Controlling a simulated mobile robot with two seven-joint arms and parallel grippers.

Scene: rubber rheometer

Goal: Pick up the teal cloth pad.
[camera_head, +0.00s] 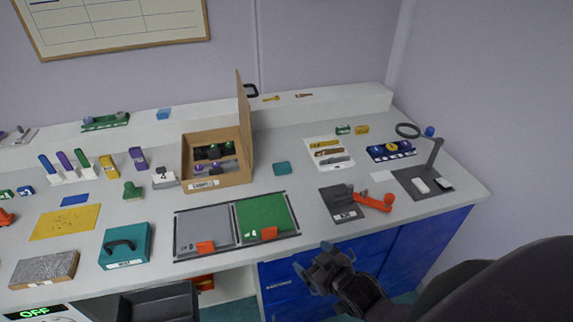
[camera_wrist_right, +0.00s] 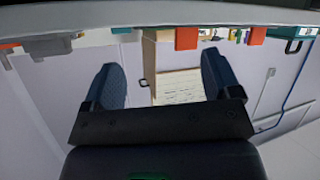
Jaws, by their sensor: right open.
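The teal cloth pad (camera_head: 281,168) is a small flat square lying on the bench, just right of the open cardboard box. My right gripper (camera_head: 323,260) is open and empty. It is in front of the bench's front edge, nearer to me than the pad and well apart from it. In the right wrist view, my right gripper (camera_wrist_right: 160,80) shows two spread dark fingers with nothing between them. I cannot make out the pad in that view. My left gripper is not in view.
The cardboard box (camera_head: 217,183) has its lid raised. A tray with grey and green panels (camera_head: 265,212) lies in front of the pad. A dark plate with an orange lever (camera_head: 372,202) is to the right, and a teal case (camera_head: 126,262) to the left. Bare bench surrounds the pad.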

